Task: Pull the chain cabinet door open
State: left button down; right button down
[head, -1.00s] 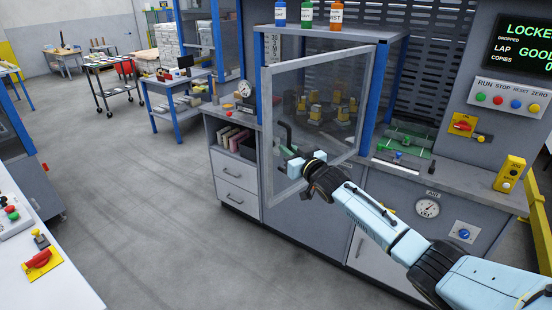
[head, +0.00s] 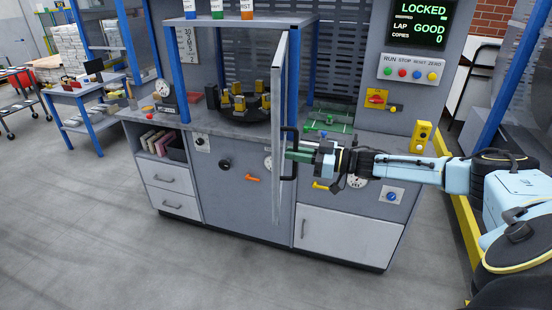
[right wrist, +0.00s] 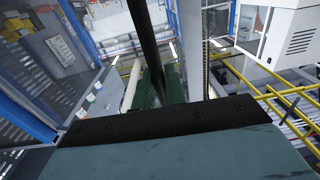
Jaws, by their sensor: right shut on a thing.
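The cabinet door (head: 279,140) is a grey-framed panel that stands swung out from the cabinet (head: 190,70), seen almost edge-on in the head view. Its black bar handle (head: 285,190) is on the door's right face. My right gripper (head: 290,155) is shut on the handle, reaching in from the right. In the right wrist view the dark handle bar (right wrist: 149,45) runs down to the green fingers (right wrist: 165,85). Behind the door, a dark round carousel with yellow blocks (head: 240,102) shows in the opened cabinet. My left gripper is not in view.
The counter carries a dial gauge (head: 163,88) on the left and a yellow box (head: 420,136) on the right. A button panel (head: 410,69) and a screen reading LOCKED (head: 420,24) are above. Open grey floor (head: 100,240) lies in front and left.

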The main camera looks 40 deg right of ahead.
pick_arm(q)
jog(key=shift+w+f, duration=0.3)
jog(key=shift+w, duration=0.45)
pick_arm(e)
jog(key=shift+s+d+r, duration=0.15)
jog(key=shift+s+d, duration=0.1)
jog(key=shift+d, duration=0.25)
jog(key=shift+s+d+r, duration=0.15)
jog(key=shift+s+d, duration=0.05)
jog(key=shift+d, duration=0.25)
jog(key=c, duration=1.6)
grip_release()
jog(key=shift+a+f, duration=0.1)
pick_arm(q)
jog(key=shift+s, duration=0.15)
pick_arm(e)
jog(key=shift+o, duration=0.2)
jog(key=shift+s+f, duration=0.15)
